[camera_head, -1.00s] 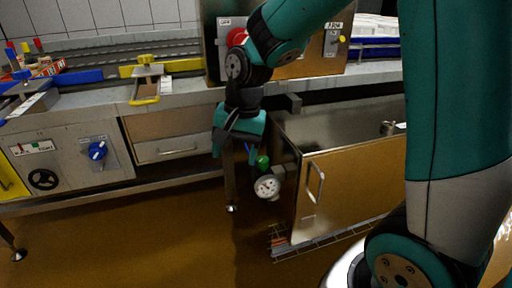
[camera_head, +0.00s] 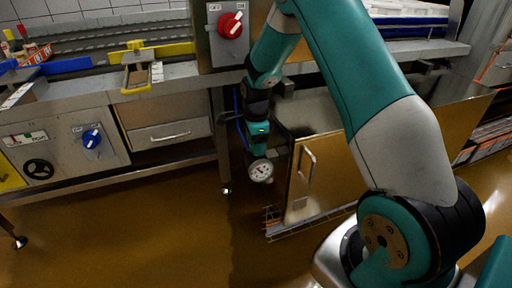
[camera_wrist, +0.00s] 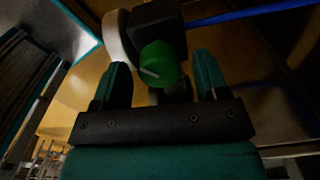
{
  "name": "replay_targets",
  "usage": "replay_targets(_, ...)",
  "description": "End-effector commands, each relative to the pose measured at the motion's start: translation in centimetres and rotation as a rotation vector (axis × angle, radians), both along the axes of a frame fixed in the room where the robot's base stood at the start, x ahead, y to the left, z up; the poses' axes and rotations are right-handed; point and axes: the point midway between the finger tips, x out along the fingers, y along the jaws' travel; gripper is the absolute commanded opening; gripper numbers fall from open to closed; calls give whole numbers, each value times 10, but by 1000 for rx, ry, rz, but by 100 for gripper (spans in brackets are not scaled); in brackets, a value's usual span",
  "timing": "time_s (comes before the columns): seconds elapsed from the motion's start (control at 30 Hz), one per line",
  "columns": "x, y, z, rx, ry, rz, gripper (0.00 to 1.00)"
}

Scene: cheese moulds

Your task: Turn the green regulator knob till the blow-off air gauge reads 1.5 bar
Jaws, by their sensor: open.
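The green regulator knob (camera_wrist: 160,64) shows in the wrist view with a pale mark on its face. It sits ahead of my open gripper (camera_wrist: 161,80), roughly between the two fingertips; I cannot tell whether either finger touches it. In the head view my gripper (camera_head: 258,143) points down just above the round white gauge (camera_head: 261,170) and hides the knob. The gauge's dial faces the head camera, but its needle and numbers are too small to read. In the wrist view the gauge's edge (camera_wrist: 116,38) shows left of the knob.
A brown cabinet with a handle (camera_head: 306,170) stands right of the gauge. A bench leg (camera_head: 222,150) stands to the left. A blue hose (camera_wrist: 240,12) runs off to the right in the wrist view. A red rotary switch (camera_head: 231,25) is above on the bench.

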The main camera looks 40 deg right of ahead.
Motion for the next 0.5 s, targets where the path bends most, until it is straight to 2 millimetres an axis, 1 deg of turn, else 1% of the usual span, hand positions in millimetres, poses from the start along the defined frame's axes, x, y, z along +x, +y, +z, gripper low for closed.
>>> replay_targets(0.03,0,0,-5,0,0,1,67)
replay_targets(0.1,0,0,-8,0,0,1,67)
replay_targets(0.37,0,0,-8,0,-1,1,67)
replay_targets(0.4,0,0,-8,0,-1,2,58)
replay_targets(0.47,0,0,-8,0,-1,2,44)
replay_targets(0.5,0,0,-8,0,0,2,35)
